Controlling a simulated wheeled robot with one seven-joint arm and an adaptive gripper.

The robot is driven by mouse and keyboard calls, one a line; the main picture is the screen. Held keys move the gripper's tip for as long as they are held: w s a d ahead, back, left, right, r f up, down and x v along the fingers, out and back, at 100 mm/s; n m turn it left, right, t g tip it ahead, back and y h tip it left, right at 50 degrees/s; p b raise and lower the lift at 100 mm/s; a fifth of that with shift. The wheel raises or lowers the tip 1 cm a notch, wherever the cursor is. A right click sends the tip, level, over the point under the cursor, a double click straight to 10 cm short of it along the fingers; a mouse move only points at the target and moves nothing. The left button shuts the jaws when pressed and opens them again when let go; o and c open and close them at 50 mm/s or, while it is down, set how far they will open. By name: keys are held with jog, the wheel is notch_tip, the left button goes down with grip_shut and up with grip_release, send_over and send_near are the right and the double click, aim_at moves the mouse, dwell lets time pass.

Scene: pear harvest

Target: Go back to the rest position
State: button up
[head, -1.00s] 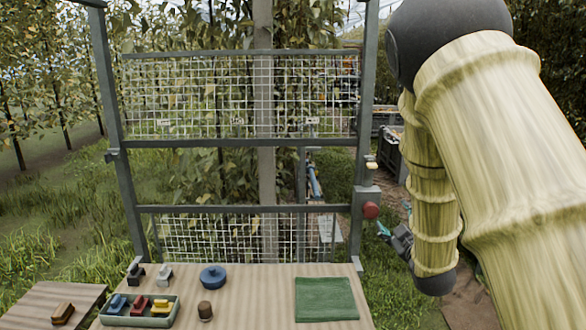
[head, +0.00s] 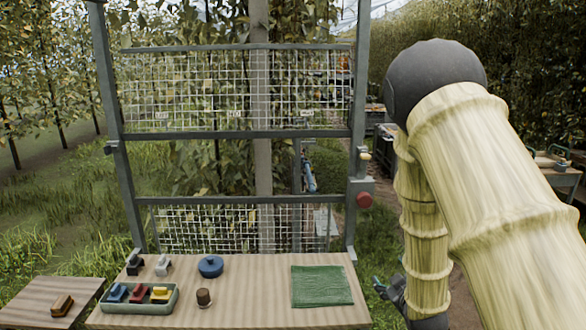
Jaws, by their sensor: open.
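My gripper (head: 381,288) is at the lower right in the head view, beside the right edge of the wooden table (head: 240,287). It hangs at the end of my arm, which is bent down from a dark joint. The gripper is small in view and partly hidden by the arm. It is open, and I see nothing held in it.
A green cloth (head: 321,286), a blue round object (head: 210,266), a brown cup-like object (head: 204,298) and a green tray (head: 130,305) with coloured blocks are on the table. Behind stands a metal mesh frame (head: 235,135) with a red button (head: 364,200). Grass lies around.

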jog(key=s+a+f+m+g+b, duration=0.15)
jog(key=s+f+g, duration=0.25)
jog(key=s+f, duration=0.8)
jog(key=s+f+m+g+b, duration=0.3)
jog(key=s+f, duration=0.5)
jog(key=f, duration=0.9)
jog(key=s+a+f+m+g+b, duration=0.1)
jog(key=s+f, duration=0.5)
jog(key=s, duration=0.7)
jog(key=s+a+f+m+g+b, duration=0.2)
jog(key=s+f+g, duration=0.4)
jog(key=s, duration=0.7)
jog(key=shift+s+a+f, duration=0.2)
jog(key=shift+a+f, duration=0.25)
jog(key=shift+f, duration=0.05)
jog(key=shift+c, duration=0.3)
